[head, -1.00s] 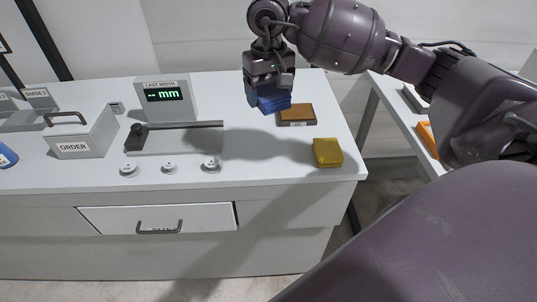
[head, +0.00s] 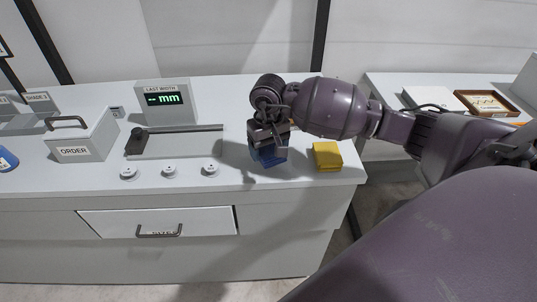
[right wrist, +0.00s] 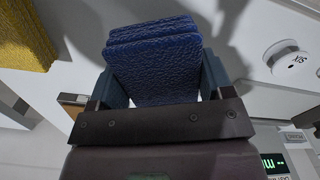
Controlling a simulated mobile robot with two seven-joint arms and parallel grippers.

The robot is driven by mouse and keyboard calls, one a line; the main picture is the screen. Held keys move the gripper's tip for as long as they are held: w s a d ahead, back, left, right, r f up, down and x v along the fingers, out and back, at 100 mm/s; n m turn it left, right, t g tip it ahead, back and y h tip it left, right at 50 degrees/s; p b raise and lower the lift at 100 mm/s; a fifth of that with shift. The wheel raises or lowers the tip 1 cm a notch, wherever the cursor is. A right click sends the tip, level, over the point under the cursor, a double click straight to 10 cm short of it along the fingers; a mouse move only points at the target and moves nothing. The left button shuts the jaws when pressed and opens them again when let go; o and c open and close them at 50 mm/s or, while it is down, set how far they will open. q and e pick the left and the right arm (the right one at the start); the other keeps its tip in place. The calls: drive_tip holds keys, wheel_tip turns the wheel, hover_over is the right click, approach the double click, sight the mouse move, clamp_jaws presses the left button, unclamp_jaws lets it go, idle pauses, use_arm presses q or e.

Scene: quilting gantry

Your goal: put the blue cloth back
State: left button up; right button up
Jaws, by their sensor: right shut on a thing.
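The blue cloth (head: 269,158) is a small folded pad held in my right gripper (head: 268,147), low over the right part of the white table. I cannot tell whether it touches the table top. In the right wrist view the blue cloth (right wrist: 155,62) sits between the two fingers of the right gripper (right wrist: 157,82). A folded yellow cloth (head: 327,157) lies on the table just right of the gripper, apart from it; it also shows in the right wrist view (right wrist: 22,38). My left gripper is not in view.
Three round white knobs (head: 169,170) stand left of the gripper, before a grey plate with a dark bar (head: 180,142). An ORDER box (head: 82,142) and a display (head: 166,99) stand farther left. A wooden tray (head: 487,103) lies on the right-hand table.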

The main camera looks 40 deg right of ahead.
sight(268, 147)
drive_tip(key=shift+f, duration=1.3)
drive_tip(key=shift+f, duration=0.15)
drive_tip(key=o, duration=0.9)
wheel_tip(268, 147, up, 12)
drive_tip(key=shift+r, duration=0.2)
